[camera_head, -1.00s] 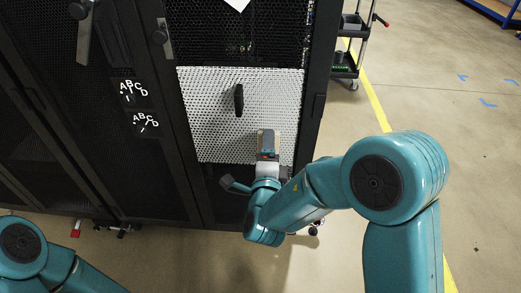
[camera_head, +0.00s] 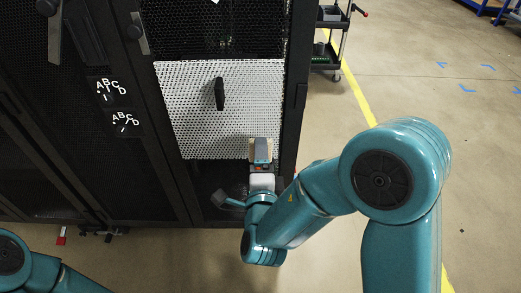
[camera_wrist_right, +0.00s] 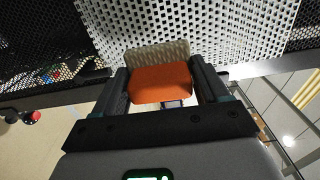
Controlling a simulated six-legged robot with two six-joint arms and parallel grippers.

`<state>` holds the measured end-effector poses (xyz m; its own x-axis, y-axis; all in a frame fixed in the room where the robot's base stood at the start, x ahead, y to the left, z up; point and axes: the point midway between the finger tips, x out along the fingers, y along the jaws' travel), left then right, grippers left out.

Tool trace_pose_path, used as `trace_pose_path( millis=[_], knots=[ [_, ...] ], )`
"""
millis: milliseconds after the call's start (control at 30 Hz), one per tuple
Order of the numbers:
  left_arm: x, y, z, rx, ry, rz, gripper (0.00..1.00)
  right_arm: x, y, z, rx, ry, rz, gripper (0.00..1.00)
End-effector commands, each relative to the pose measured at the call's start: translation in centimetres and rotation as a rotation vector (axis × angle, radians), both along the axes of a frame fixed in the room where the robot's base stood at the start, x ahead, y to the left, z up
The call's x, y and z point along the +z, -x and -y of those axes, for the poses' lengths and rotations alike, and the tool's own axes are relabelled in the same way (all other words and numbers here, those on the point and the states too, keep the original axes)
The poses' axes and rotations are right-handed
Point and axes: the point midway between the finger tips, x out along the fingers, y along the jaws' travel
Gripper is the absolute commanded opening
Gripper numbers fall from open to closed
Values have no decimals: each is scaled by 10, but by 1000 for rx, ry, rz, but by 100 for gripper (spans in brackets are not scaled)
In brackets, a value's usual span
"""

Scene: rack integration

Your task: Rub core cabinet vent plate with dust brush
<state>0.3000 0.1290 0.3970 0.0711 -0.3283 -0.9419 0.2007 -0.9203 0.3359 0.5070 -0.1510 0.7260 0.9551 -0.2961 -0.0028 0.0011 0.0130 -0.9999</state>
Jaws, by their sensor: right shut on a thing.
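The vent plate (camera_head: 205,120) is a white perforated panel with a black handle (camera_head: 219,94), set in the front of the black cabinet. It also fills the upper part of the right wrist view (camera_wrist_right: 215,35). My right gripper (camera_head: 261,155) is at the plate's lower right corner, shut on the dust brush. The brush has an orange body (camera_wrist_right: 160,83) and beige bristles (camera_wrist_right: 158,53) facing the plate. In the head view, part of the brush (camera_head: 253,149) shows beside the fingers. Whether the bristles touch the plate I cannot tell. My left gripper is out of view.
The black cabinet (camera_head: 163,192) has mesh doors with latch handles (camera_head: 137,33) and two ABCD labels (camera_head: 108,90) left of the plate. A cart (camera_head: 325,60) stands at the back right. The floor (camera_head: 410,90) to the right is open, with a yellow line.

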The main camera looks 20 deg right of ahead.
Motion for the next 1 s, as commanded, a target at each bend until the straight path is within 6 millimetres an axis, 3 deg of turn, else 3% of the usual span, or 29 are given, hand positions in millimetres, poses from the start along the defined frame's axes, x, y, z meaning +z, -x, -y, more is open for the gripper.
trace_pose_path(
  millis=[467,800,1000],
  knots=[
    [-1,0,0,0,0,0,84,1,10,-3,0,2,2,45],
    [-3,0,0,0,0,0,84,1,36,-11,2,2,2,45],
    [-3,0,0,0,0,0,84,1,38,-11,-1,1,2,45]
  ],
)
